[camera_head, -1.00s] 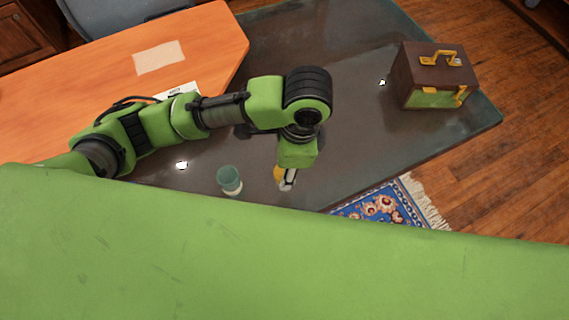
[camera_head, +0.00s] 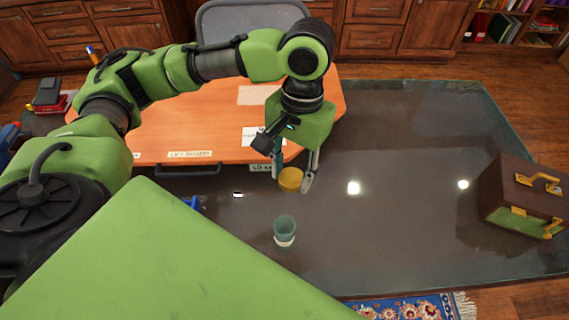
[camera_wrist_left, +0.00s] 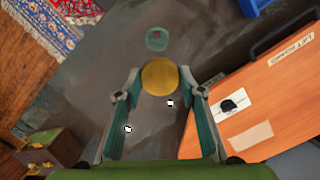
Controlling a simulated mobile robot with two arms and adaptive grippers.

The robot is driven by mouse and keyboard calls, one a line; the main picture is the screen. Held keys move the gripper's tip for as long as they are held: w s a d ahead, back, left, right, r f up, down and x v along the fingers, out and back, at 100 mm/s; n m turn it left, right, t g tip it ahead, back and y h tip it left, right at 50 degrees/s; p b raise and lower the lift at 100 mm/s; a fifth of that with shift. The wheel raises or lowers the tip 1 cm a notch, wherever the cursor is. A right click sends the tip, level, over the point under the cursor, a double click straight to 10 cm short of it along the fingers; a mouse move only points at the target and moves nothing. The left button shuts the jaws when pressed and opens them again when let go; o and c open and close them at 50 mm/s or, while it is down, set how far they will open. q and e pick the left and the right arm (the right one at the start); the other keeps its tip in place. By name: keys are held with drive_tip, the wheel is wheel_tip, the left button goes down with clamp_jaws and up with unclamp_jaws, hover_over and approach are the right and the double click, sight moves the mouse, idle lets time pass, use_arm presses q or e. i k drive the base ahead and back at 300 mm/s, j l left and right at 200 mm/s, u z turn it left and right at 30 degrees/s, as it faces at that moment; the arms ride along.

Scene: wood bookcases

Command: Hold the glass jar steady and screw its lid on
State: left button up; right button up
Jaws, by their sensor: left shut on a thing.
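A small greenish glass jar (camera_head: 285,228) with a pale base stands upright on the dark glossy table. It also shows in the left wrist view (camera_wrist_left: 157,39), beyond the fingertips. A round yellow lid (camera_head: 290,180) is apart from the jar, behind it in the head view. My left gripper (camera_head: 291,184) points down and is shut on the lid. In the left wrist view the lid (camera_wrist_left: 160,76) sits between its two fingertips. The jar's mouth looks uncovered. My right gripper is not in view.
An orange desk (camera_head: 210,130) with paper labels borders the table at the back left. A brown and green box with a gold handle (camera_head: 525,198) stands at the right. The table between jar and box is clear. A patterned rug (camera_head: 420,307) lies in front.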

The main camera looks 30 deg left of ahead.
sight(284, 225)
drive_tip(key=u, duration=1.75)
drive_tip(key=k+l, duration=0.25)
drive_tip(key=k, duration=0.2)
drive_tip(key=k+l, duration=0.25)
drive_tip(key=k, duration=0.2)
drive_tip(key=k+l, duration=0.25)
drive_tip(key=k, duration=0.25)
